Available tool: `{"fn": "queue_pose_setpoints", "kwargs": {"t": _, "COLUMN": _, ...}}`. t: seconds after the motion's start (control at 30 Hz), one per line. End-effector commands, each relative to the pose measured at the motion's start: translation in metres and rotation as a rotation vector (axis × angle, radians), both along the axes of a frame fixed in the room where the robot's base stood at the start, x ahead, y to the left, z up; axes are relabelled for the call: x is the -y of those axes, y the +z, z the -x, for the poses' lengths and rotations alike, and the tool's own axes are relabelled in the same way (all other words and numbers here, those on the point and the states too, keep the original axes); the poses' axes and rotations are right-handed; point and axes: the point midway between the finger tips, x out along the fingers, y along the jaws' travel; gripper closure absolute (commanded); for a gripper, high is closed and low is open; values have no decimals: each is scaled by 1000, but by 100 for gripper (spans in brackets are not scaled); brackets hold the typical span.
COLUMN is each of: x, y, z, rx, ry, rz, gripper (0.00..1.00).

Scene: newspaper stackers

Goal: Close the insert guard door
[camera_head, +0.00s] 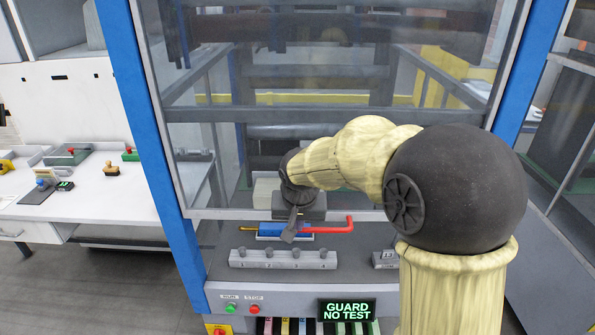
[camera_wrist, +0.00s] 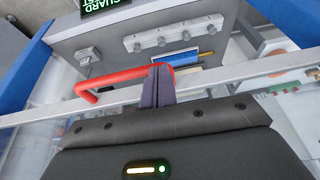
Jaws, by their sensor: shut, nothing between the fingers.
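The guard door is a clear panel in a grey frame (camera_head: 400,214) between blue posts; its lower bar (camera_wrist: 255,78) crosses the wrist view. A red bent handle (camera_head: 340,227) is at the lower edge of this frame. In the wrist view the handle (camera_wrist: 105,79) runs left from my fingers. My gripper (camera_head: 290,236) is shut and empty at the handle's left end. Its dark fingers (camera_wrist: 158,72) overlap that end; I cannot tell whether they touch it. The space below the lower bar is open to view. A display (camera_head: 347,309) reads "GUARD NO TEST".
Behind the fingers is a blue block (camera_head: 268,231) with a yellow tip. A grey strip with several knobs (camera_head: 283,258) sits in front. Green (camera_head: 231,308) and red (camera_head: 254,309) buttons are below. A white bench (camera_head: 90,190) with small items stands left.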

Motion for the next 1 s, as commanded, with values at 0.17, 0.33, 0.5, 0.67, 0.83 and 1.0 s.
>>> {"fn": "queue_pose_setpoints", "kwargs": {"t": 0.17, "x": 0, "y": -54, "z": 1, "rx": -5, "ry": 1, "rz": 1, "gripper": 100}}
{"fn": "queue_pose_setpoints", "kwargs": {"t": 0.33, "x": 0, "y": -95, "z": 1, "rx": -5, "ry": 0, "rz": 2, "gripper": 100}}
{"fn": "queue_pose_setpoints", "kwargs": {"t": 0.5, "x": 0, "y": -137, "z": 1, "rx": -5, "ry": 2, "rz": 2, "gripper": 100}}
{"fn": "queue_pose_setpoints", "kwargs": {"t": 0.67, "x": 0, "y": -176, "z": 1, "rx": -5, "ry": 0, "rz": 2, "gripper": 100}}
{"fn": "queue_pose_setpoints", "kwargs": {"t": 0.83, "x": 0, "y": -219, "z": 1, "rx": -5, "ry": 1, "rz": 2, "gripper": 100}}
{"fn": "queue_pose_setpoints", "kwargs": {"t": 1.0, "x": 0, "y": -256, "z": 1, "rx": -4, "ry": 1, "rz": 1, "gripper": 100}}
